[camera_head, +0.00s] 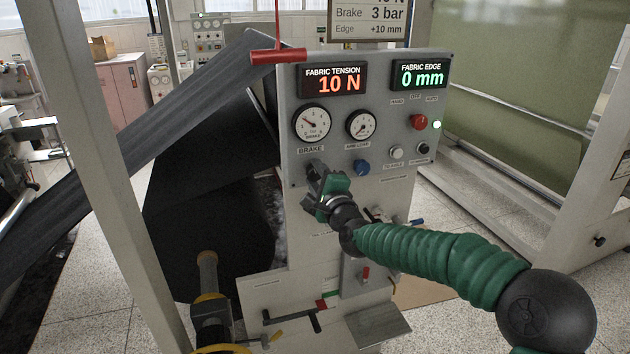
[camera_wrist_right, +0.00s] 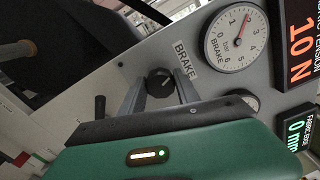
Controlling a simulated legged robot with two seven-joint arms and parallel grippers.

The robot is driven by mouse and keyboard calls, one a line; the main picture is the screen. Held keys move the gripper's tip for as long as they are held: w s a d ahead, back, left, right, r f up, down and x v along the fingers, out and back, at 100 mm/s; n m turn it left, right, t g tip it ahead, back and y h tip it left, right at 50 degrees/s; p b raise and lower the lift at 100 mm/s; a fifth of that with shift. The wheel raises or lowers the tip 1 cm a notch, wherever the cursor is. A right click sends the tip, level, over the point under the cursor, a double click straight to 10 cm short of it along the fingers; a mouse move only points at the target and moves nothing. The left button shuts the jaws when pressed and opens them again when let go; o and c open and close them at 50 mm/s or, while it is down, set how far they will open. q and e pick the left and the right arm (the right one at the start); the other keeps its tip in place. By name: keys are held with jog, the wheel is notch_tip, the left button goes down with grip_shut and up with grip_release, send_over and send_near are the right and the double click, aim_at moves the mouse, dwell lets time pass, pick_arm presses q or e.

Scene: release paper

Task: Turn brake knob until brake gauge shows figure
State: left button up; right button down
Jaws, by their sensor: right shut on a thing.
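The brake gauge (camera_head: 312,123) is a round white dial at the upper left of the grey panel (camera_head: 440,75); it also shows in the wrist view (camera_wrist_right: 237,37). The black brake knob (camera_wrist_right: 160,80) is below the gauge, next to the BRAKE label. My right gripper (camera_head: 316,170) is at the panel, shut on the knob with one finger on each side; it mostly hides the knob in the head view. A sign (camera_head: 368,20) reads Brake 3 bar. My left gripper is not in view.
The tension display (camera_head: 332,82) reads 10 N and the edge display (camera_head: 420,76) reads 0 mm. A second gauge (camera_head: 361,125), a blue knob (camera_head: 362,167) and a red knob (camera_head: 418,121) are nearby. A red T-handle (camera_head: 278,56) hangs at the panel's top left.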

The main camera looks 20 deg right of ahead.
jog(key=shift+f+m, duration=0.35)
jog(key=shift+m, duration=0.15)
jog(key=c, duration=1.1)
grip_release()
jog(key=shift+o, duration=1)
jog(key=shift+d+r, duration=0.1)
jog(key=shift+d, duration=0.05)
jog(key=s+p, duration=0.3)
jog(key=s, duration=1.3)
jog(key=shift+s+d, duration=0.3)
jog(key=shift+s, duration=0.05)
